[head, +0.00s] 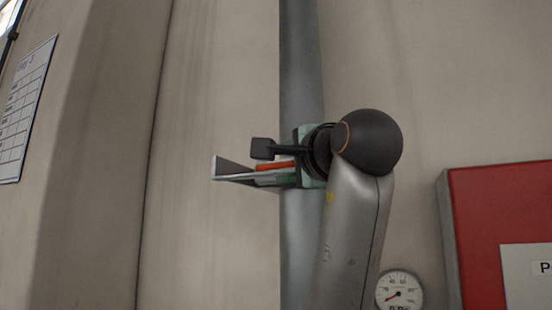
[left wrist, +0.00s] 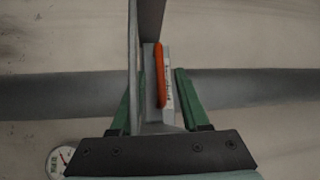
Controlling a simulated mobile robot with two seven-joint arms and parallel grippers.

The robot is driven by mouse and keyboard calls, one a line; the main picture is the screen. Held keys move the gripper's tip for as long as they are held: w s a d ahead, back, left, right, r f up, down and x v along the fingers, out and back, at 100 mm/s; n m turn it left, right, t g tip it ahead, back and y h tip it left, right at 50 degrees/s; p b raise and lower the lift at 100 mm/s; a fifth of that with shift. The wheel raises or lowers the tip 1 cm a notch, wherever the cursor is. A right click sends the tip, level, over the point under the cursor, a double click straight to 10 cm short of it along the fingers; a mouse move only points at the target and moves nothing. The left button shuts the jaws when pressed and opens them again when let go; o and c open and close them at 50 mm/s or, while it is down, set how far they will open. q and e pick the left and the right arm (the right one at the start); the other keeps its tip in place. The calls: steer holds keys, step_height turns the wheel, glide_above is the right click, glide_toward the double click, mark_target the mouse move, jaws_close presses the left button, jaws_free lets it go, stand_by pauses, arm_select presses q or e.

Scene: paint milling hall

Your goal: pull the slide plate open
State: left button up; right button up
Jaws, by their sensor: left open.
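The slide plate (head: 233,178) is a thin grey plate that sticks out to the left of the grey vertical pipe, with an orange strip (head: 275,166) along it. In the left wrist view the plate (left wrist: 148,22) is seen nearly edge-on, with the orange strip (left wrist: 160,75) beside it. My left gripper (left wrist: 157,88) is open, its green fingers on either side of the plate's lower part. I cannot tell whether either finger touches it. In the head view the left gripper (head: 297,168) is at the pipe, its fingertips mostly hidden. My right gripper is not in view.
The grey pipe (head: 300,250) runs vertically behind my left wrist. A round gauge (head: 399,291) sits at the lower right, near a red framed board (head: 480,200). A paper chart (head: 25,115) hangs at the far left. The space left of the plate looks free.

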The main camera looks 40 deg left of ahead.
mark_target(278, 166)
arm_select(q)
steer(key=shift+p+x, duration=0.5)
steer(key=shift+x, duration=1.8)
steer(key=shift+d, duration=0.1)
jaws_close()
